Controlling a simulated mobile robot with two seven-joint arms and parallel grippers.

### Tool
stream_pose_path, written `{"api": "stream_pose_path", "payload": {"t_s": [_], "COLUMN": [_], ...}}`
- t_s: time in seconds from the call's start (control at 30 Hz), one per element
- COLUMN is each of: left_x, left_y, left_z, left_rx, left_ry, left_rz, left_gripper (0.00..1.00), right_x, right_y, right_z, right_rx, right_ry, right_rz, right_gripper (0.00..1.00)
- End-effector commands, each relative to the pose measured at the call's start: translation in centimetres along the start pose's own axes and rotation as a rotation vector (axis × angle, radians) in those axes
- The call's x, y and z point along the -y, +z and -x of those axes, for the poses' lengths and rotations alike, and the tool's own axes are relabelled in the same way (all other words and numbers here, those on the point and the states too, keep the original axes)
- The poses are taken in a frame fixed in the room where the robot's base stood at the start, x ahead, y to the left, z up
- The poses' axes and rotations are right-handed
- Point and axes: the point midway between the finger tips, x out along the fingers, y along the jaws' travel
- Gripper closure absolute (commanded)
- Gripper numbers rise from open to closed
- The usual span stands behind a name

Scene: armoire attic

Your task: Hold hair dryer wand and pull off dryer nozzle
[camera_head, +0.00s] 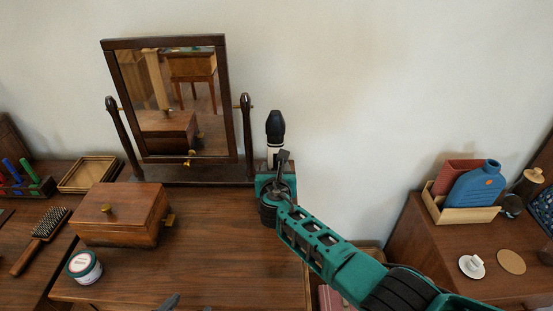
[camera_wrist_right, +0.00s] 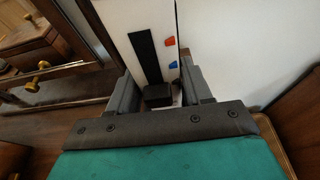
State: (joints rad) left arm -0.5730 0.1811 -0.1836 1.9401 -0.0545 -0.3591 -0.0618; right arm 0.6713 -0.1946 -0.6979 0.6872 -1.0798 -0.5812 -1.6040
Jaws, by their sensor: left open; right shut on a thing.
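The hair dryer wand (camera_head: 275,151) stands upright against the wall at the right end of the dark table, right of the mirror. Its black upper part (camera_head: 276,124), seemingly the nozzle, points up. In the right wrist view the wand's white body (camera_wrist_right: 153,28) shows a black strip and a red and a blue button. My right gripper (camera_head: 276,164) is shut on the wand's lower body, with one finger on each side; it also shows in the wrist view (camera_wrist_right: 160,92). My left gripper (camera_head: 187,305) just enters at the bottom edge, apart from everything, mostly out of frame.
A tilting mirror (camera_head: 229,100) stands close left of the wand. A wooden box (camera_head: 118,222) and a small jar (camera_head: 84,266) sit at the table's left. A hairbrush (camera_head: 38,243) lies further left. The table's middle is clear. A side cabinet (camera_head: 425,245) with several items stands right.

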Motion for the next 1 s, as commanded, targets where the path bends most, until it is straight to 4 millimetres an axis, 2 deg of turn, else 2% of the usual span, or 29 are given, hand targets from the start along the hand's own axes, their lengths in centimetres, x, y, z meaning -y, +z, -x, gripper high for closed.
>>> {"api": "stream_pose_path", "payload": {"t_s": [0.03,0.1,0.17,0.3,0.5,0.77,1.0], "left_x": [1.0,2.3,1.5,0.2,-1.3,-2.6,-3.0], "left_y": [-1.6,-3.8,-5.5,-9.9,-16.6,-25.8,-34.0], "left_z": [-0.7,-1.8,-2.9,-5.3,-7.6,-8.5,-7.5], "left_rx": [-0.025,-0.053,-0.056,-0.060,-0.056,0.002,0.161], "left_ry": [-0.011,-0.036,-0.034,-0.042,-0.085,-0.199,-0.348], "left_rz": [-0.109,-0.301,-0.424,-0.751,-1.238,-1.883,-2.437], "left_gripper": [0.31,0.24,0.19,0.19,0.19,0.19,0.19], "right_x": [0.0,0.0,0.0,0.0,0.0,0.0,0.0], "right_y": [0.1,0.1,0.1,0.1,0.1,0.1,0.1], "right_z": [0.0,0.0,0.0,0.0,0.0,0.0,0.0], "right_rx": [0.001,0.001,0.001,0.001,0.001,0.001,0.001], "right_ry": [0.000,0.000,0.000,0.000,-0.001,0.000,0.000], "right_rz": [0.000,0.000,0.000,0.000,0.000,0.000,0.000], "right_gripper": [0.77,0.77,0.77,0.77,0.77,0.77,0.77]}}
